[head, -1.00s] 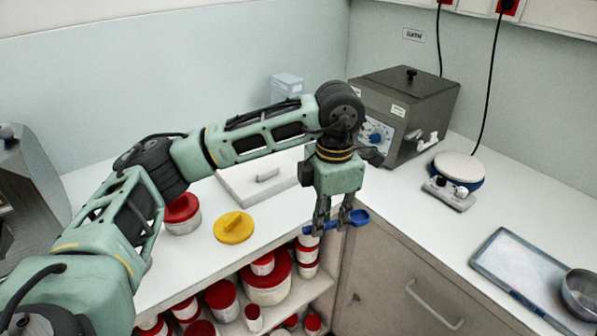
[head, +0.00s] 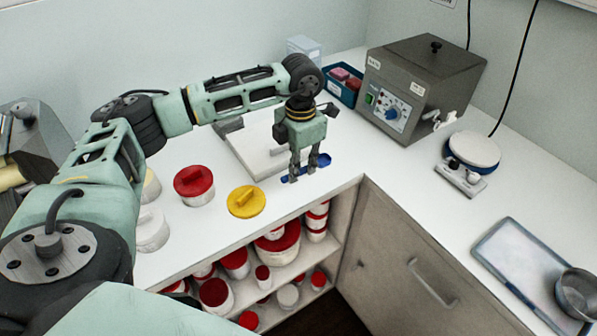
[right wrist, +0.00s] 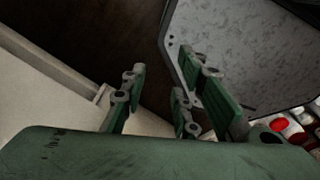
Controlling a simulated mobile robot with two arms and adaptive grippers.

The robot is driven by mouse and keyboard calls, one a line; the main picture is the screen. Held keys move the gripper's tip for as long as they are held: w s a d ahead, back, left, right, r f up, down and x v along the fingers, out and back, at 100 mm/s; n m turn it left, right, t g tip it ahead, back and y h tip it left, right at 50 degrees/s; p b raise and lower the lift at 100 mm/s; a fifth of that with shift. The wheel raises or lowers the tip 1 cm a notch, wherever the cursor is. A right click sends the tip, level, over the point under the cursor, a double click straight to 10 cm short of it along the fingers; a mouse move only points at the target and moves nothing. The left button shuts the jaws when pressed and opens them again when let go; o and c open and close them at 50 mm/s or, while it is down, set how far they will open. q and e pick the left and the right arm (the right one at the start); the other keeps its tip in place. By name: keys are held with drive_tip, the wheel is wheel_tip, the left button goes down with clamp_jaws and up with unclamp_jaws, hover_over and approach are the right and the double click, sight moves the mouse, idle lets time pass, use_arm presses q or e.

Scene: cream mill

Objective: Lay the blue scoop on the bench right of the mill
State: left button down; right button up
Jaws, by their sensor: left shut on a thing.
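The blue scoop (head: 321,160) is in my left gripper (head: 305,176), over the bench near its front edge, by the inner corner. The gripper is shut on it and partly hides it. I cannot tell whether the scoop touches the bench. A grey machine with a cream roller (head: 10,176), likely the mill, is cut off at the left edge of the head view. The white bench (head: 215,225) extends to its right. My right gripper (right wrist: 163,82) shows in the right wrist view, with its fingers apart and nothing between them.
A yellow lid (head: 246,201) and a red-lidded tub (head: 194,185) stand left of the scoop. A white slab (head: 255,150) lies behind it. A grey box with dials (head: 415,90), a round-topped device (head: 472,152) and a tray (head: 510,255) occupy the right bench. Shelves below hold several tubs.

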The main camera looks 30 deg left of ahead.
sight(299, 186)
use_arm(q)
wheel_tip(299, 186, down, 4)
drive_tip(key=shift+a+r+p, duration=0.1)
drive_tip(key=shift+r+p, duration=0.05)
drive_tip(key=shift+p, duration=0.65)
drive_tip(key=shift+f, duration=0.25)
drive_tip(key=shift+f, duration=0.2)
drive_tip(key=c, duration=1.7)
unclamp_jaws()
drive_tip(key=shift+c, duration=0.2)
drive_tip(key=shift+r, duration=0.1)
